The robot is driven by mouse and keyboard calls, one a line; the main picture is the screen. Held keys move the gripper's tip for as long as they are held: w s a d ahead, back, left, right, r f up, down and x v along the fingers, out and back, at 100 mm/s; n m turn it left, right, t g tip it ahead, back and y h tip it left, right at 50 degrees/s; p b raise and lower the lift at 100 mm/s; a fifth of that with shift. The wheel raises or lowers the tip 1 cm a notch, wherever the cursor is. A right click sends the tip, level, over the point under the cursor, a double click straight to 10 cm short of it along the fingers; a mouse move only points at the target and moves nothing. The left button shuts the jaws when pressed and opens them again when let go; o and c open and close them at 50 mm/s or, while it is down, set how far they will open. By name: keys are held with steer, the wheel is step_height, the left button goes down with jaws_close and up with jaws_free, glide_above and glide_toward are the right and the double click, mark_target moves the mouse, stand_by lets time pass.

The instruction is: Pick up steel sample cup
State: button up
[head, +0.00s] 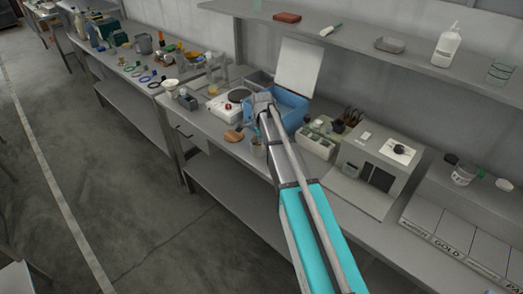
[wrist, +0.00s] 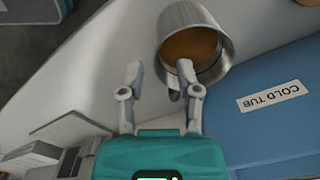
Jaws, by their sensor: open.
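The steel sample cup (wrist: 226,47) is at the top middle of the wrist view, a shiny round cup with brown contents. It stands close beside the blue cold tub. My gripper (wrist: 160,82) is open and empty. Its right finger overlaps the cup's near rim in the picture; its left finger is off the cup's left side. I cannot tell whether the right finger touches the cup. In the head view, my arm reaches over the bench by the tub, and I cannot make out the cup clearly.
The blue cold tub (head: 293,104) with its raised pale lid (head: 299,66) stands beside my wrist. A hotplate (head: 223,105) and a brown object (head: 233,136) are to the left. A grey-green tray box (head: 318,145) and a boxy instrument (head: 371,163) are to the right. A shelf (head: 350,48) runs above.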

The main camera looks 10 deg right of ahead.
mark_target(262, 156)
steer(key=shift+f+b, duration=1.7)
steer(key=shift+f, duration=0.25)
jaws_close()
steer(key=shift+w, duration=0.1)
